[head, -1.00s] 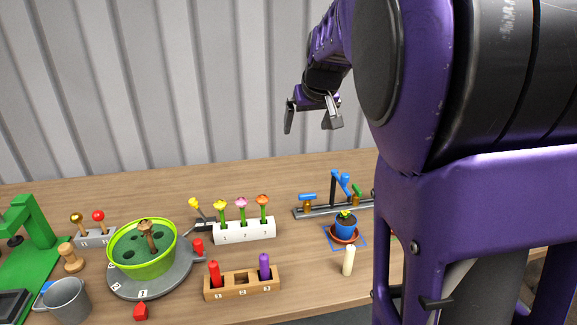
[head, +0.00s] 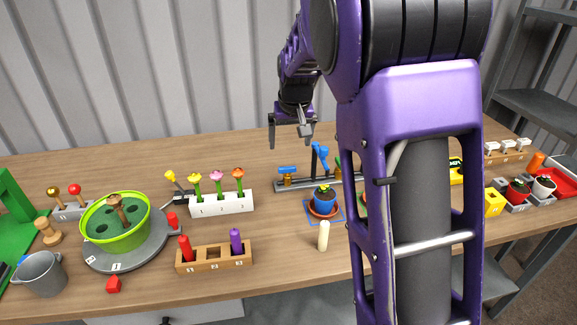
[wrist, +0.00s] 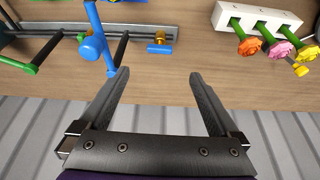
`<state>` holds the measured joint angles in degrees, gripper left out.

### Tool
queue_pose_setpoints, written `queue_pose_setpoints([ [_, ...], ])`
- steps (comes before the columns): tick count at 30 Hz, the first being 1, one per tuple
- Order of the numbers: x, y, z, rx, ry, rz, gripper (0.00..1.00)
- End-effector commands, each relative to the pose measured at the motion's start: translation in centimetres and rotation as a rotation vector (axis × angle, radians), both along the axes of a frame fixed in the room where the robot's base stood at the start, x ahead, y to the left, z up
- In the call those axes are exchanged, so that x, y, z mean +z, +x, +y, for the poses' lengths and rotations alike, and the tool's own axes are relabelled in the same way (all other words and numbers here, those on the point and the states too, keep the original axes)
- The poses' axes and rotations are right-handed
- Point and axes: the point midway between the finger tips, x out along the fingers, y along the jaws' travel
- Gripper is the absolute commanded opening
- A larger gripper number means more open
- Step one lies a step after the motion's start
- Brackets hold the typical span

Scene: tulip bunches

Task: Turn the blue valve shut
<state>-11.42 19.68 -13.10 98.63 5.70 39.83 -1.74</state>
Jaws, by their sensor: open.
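The blue valve (head: 287,170) has a short blue bar handle on a brass body, at the left end of a grey rail (head: 326,182) on the table. Its handle lies roughly along the rail. In the wrist view the blue valve (wrist: 159,48) shows just beyond the fingertips, between their lines. My gripper (head: 290,136) is open and empty, above and apart from the valve. It also shows open in the wrist view (wrist: 158,78).
A blue spout (head: 320,157) rises from the rail beside the valve. A white block (head: 222,206) with several flowers is to the left, a cream candle (head: 323,236) nearer. The corrugated wall stands behind.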

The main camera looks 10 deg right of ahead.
Motion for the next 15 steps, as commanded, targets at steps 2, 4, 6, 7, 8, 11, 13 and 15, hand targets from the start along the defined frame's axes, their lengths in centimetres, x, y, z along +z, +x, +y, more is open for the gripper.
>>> queue_pose_setpoints([
  [2, -2.0, 0.7, -0.1, 0.000, -0.001, 0.004, 0.97],
  [4, -3.4, 1.3, -0.1, 0.000, -0.001, 0.002, 0.97],
  [6, -4.8, 1.9, -0.1, -0.001, 0.000, 0.002, 0.97],
  [7, -5.5, 2.1, -0.1, -0.001, 0.000, 0.002, 0.97],
  [8, -6.0, 2.4, -0.2, -0.001, 0.000, 0.002, 0.97],
  [11, -7.9, 3.1, -0.2, 0.001, -0.001, 0.002, 0.97],
  [13, -8.9, 3.6, -0.2, -0.001, -0.001, 0.001, 0.97],
  [15, -9.8, 4.0, -0.2, 0.000, -0.001, 0.000, 0.97],
])
